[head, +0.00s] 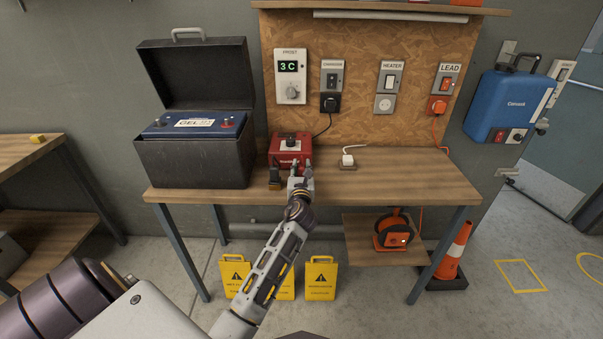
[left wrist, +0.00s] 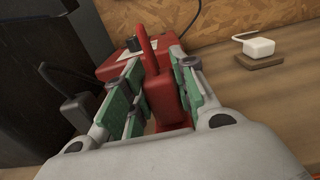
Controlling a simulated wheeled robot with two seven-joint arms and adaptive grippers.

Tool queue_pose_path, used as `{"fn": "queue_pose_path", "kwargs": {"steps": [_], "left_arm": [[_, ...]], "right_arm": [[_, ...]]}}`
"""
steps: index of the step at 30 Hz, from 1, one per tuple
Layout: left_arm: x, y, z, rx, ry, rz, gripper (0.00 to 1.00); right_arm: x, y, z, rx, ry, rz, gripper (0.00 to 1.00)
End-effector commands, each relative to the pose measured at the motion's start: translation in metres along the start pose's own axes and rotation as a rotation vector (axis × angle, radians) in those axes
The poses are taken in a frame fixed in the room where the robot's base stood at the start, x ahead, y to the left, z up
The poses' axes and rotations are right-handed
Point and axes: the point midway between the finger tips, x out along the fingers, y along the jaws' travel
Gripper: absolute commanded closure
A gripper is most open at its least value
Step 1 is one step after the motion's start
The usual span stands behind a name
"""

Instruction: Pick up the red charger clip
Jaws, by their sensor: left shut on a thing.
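The red charger clip (left wrist: 162,95) stands between the green-padded fingers of my left gripper (left wrist: 155,98) in the left wrist view. The gripper is shut on it, with a pad on each side. In the head view my left gripper (head: 300,182) is over the front of the bench, just in front of the red charger box (head: 291,148), and largely hides the clip. A black clip (head: 274,174) is just left of the gripper; it also shows in the left wrist view (left wrist: 76,110). My right gripper is not in view.
A black battery box (head: 195,162) with its lid open holds a blue gel battery (head: 195,124), left of the charger. A white plug on a small block (head: 347,160) lies to the right. The bench's right side (head: 410,182) is largely clear.

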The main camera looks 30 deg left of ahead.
Motion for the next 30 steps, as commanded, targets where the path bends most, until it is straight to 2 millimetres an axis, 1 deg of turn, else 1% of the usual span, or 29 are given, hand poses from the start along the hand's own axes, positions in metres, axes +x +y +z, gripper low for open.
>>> {"fn": "queue_pose_path", "kwargs": {"steps": [5,11,14,18,21,25,30], "left_arm": [[0.000,0.000,0.013,0.000,-0.004,-0.001,0.99],[0.000,0.000,0.038,0.000,-0.006,-0.001,0.99],[0.000,0.000,0.054,0.000,-0.005,-0.001,0.99],[0.000,0.000,0.075,0.000,-0.006,-0.001,0.99],[0.000,0.000,0.086,0.000,-0.004,-0.001,0.99],[0.000,0.000,0.096,0.000,-0.003,-0.001,0.99],[0.000,0.000,0.100,0.000,-0.002,0.000,0.99]], "right_arm": [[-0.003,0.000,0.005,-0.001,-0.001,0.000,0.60],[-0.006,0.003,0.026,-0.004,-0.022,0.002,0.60],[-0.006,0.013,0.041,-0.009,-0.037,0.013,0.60],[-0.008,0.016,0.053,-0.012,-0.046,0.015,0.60],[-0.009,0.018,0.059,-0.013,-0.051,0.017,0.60],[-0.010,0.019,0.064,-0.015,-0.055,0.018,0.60],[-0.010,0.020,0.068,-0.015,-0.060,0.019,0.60]]}}
